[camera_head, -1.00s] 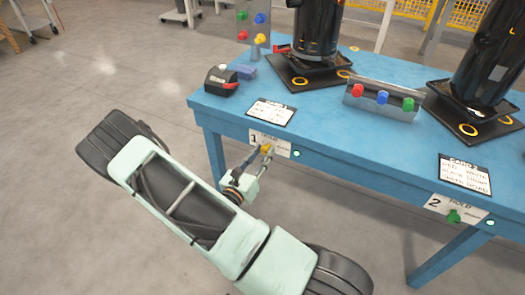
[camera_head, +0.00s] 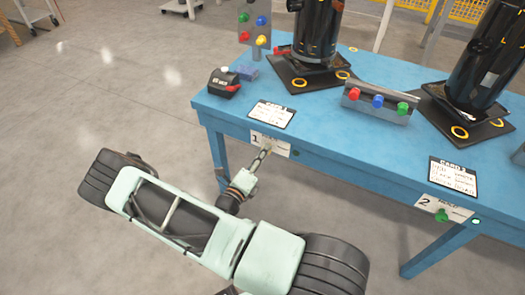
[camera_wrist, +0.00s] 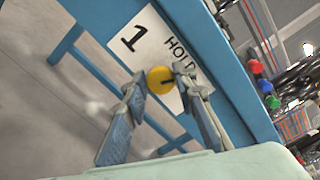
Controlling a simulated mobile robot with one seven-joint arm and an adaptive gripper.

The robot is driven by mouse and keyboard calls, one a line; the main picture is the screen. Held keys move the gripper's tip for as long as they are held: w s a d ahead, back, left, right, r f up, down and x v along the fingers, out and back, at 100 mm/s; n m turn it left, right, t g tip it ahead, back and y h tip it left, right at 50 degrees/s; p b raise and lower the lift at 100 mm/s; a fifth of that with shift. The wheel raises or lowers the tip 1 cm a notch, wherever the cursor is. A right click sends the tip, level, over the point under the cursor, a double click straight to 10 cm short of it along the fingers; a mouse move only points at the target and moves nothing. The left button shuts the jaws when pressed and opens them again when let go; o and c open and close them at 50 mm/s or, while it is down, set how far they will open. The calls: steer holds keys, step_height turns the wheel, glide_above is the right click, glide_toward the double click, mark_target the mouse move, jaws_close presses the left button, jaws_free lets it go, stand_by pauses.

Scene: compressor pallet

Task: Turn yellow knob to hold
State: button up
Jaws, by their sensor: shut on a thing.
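The yellow knob (camera_wrist: 160,79) sits on the table's front edge, at the lower edge of the white label (camera_wrist: 150,42) marked 1 and HOLD. A dark line on the knob's face points to the right in the wrist view. My gripper (camera_wrist: 158,77) is shut on the knob, with one fingertip at each side of it. In the head view my gripper (camera_head: 264,157) reaches the label 1 plate (camera_head: 270,143) from the lower left and mostly hides the knob. A small round lamp (camera_head: 295,153) beside the label looks dark.
The blue table (camera_head: 330,137) carries black cylinders, a bracket with red, blue and green knobs (camera_head: 378,102), and cards. A green knob (camera_head: 441,215) is at label 2, with a bright lamp (camera_head: 476,221) beside it. Open floor lies to the left.

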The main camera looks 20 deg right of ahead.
steer(key=n+p, duration=0.1)
steer(key=n, duration=0.3)
steer(key=shift+f+n, duration=0.1)
steer(key=shift+n, duration=0.3)
stand_by(0.4)
steer(key=o, duration=1.1)
steer(key=shift+o, duration=0.2)
steer(key=v, duration=1.2)
